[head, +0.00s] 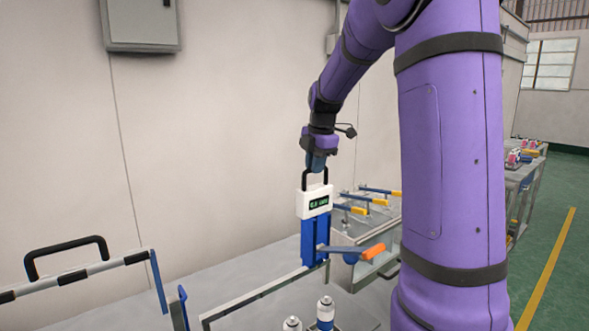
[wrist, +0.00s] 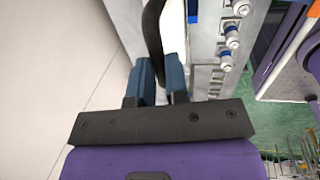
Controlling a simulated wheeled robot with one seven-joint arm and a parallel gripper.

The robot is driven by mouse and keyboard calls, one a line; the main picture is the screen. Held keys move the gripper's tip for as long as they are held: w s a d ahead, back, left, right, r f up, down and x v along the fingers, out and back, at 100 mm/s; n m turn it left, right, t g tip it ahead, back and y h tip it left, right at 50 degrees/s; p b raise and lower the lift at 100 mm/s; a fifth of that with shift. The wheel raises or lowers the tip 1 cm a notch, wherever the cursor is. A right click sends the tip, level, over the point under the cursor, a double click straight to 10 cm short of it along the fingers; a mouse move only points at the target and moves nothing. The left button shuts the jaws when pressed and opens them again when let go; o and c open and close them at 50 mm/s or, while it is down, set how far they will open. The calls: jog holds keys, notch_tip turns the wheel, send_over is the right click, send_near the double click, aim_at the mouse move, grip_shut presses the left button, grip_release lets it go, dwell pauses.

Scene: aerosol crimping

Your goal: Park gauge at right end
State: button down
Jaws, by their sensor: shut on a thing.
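The gauge (head: 314,202) is a white box with a small dark display with green characters and a black loop handle on top. It stands upright at the far right end of a pale rail (head: 255,293), directly above a blue upright block (head: 314,243). I cannot tell whether it rests on the block. My gripper (head: 317,162) points down from above and is shut on the gauge's black handle. In the wrist view, my blue fingers (wrist: 158,82) close on the black handle (wrist: 153,32); the lower part of the gauge is mostly hidden there.
An orange-tipped lever (head: 372,252) sticks out right of the blue block. Several toggle clamps (head: 365,200) stand on a grey bench behind. A striped bar (head: 75,276) with a black handle is at left. White-topped cans (head: 325,308) stand in front. The wall is close behind.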

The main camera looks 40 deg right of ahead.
jog(key=shift+d, duration=1.15)
jog(key=c, duration=1.1)
grip_release()
jog(key=shift+d, duration=0.15)
jog(key=shift+r, duration=0.2)
jog(key=r, duration=0.3)
jog(key=s+r, duration=0.1)
jog(key=r, duration=0.3)
jog(key=s+r, duration=0.1)
jog(key=r, duration=0.2)
jog(key=shift+r, duration=0.15)
jog(key=shift+s+a, duration=0.1)
jog(key=shift+a, duration=0.1)
